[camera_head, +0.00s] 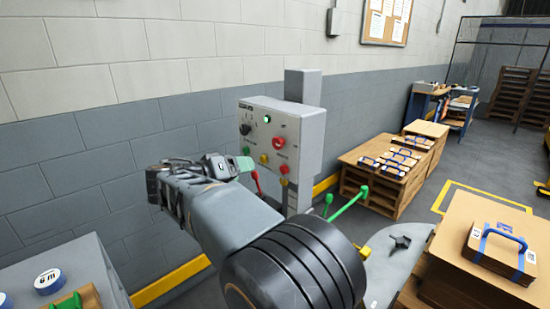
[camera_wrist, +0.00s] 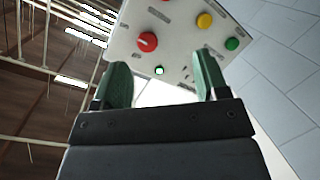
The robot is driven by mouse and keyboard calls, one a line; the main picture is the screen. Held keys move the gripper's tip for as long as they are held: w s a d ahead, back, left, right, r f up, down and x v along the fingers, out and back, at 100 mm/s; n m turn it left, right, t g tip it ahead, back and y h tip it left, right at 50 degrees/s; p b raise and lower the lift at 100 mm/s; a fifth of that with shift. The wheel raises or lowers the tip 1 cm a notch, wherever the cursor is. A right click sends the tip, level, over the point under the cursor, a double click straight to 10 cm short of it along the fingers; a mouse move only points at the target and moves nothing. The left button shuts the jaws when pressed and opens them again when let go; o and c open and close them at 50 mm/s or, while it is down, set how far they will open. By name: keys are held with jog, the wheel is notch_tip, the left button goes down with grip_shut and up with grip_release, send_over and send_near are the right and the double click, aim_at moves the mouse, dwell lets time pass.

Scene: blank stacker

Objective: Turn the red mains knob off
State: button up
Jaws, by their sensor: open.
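The red mains knob (camera_head: 278,143) is on the front of a light grey control box (camera_head: 303,135) on a post. In the wrist view the red knob (camera_wrist: 147,41) is round, with a small pale mark on its face. A lit green lamp (camera_head: 267,119) is above it; in the wrist view the lamp (camera_wrist: 159,70) shows between the fingers. My gripper (camera_head: 232,165) is left of and below the knob in the head view. In the wrist view its green-tipped fingers (camera_wrist: 161,75) are apart and empty, with the knob beyond the tips, not between them.
Yellow (camera_head: 264,158) and green (camera_head: 247,149) buttons and a black knob (camera_head: 245,128) sit near the red knob. A red lever (camera_head: 256,181) and a green handle (camera_head: 346,203) are lower. The grey block wall (camera_head: 90,165) runs behind; pallets with stacks stand right.

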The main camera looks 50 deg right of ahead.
aim_at(275, 143)
jog(key=d+r+h, duration=0.1)
jog(key=d, duration=0.4)
jog(key=d+r+m, duration=0.1)
jog(key=d, duration=0.4)
jog(key=d+m+h+p, duration=0.1)
jog(key=d, duration=0.4)
jog(key=shift+w+r+g+h, duration=0.3)
jog(key=shift+w+r, duration=0.05)
jog(key=shift+r, duration=0.05)
jog(key=shift+c, duration=0.5)
jog(key=c, duration=0.8)
